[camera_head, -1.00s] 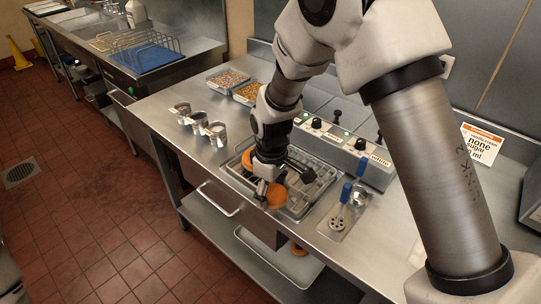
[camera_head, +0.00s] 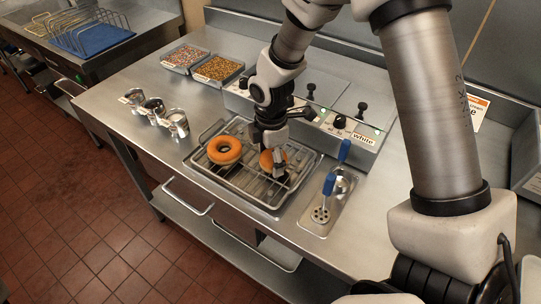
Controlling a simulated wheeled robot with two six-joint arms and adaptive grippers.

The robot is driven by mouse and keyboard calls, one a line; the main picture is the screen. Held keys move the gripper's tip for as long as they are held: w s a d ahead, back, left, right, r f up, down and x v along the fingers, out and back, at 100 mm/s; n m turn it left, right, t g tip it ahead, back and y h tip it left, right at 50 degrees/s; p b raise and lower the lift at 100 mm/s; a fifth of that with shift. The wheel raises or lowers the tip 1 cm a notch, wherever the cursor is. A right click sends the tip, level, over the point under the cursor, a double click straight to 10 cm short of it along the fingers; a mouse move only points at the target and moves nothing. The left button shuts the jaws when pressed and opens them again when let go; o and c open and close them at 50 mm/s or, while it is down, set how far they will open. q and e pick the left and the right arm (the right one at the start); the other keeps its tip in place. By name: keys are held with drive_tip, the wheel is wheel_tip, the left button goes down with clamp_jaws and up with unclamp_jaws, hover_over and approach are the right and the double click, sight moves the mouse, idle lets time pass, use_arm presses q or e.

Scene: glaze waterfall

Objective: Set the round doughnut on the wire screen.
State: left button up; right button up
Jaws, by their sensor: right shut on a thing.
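The wire screen (camera_head: 236,181) is a metal rack in a shallow tray on the steel counter. An orange ring doughnut (camera_head: 224,150) with a visible hole lies on its left part. A second orange doughnut (camera_head: 266,160) is at my right gripper (camera_head: 279,169), over the right half of the screen. The gripper is shut on this doughnut and hides part of it, so I cannot tell its full shape or whether it touches the wires. My left gripper is not in view.
Several small metal cups (camera_head: 153,109) stand left of the screen. A tray of coloured sprinkles (camera_head: 186,58) and a tray of brown topping (camera_head: 218,69) sit behind. A control box (camera_head: 352,140) runs behind the screen. Blue-handled tools (camera_head: 328,184) lie in a tray at right.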

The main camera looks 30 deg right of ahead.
sight(271, 157)
drive_tip(key=shift+a, duration=0.1)
drive_tip(key=o, duration=1.1)
drive_tip(key=shift+f, duration=0.1)
drive_tip(key=shift+o, duration=0.2)
wheel_tip(271, 157, up, 12)
drive_tip(key=shift+r, duration=0.2)
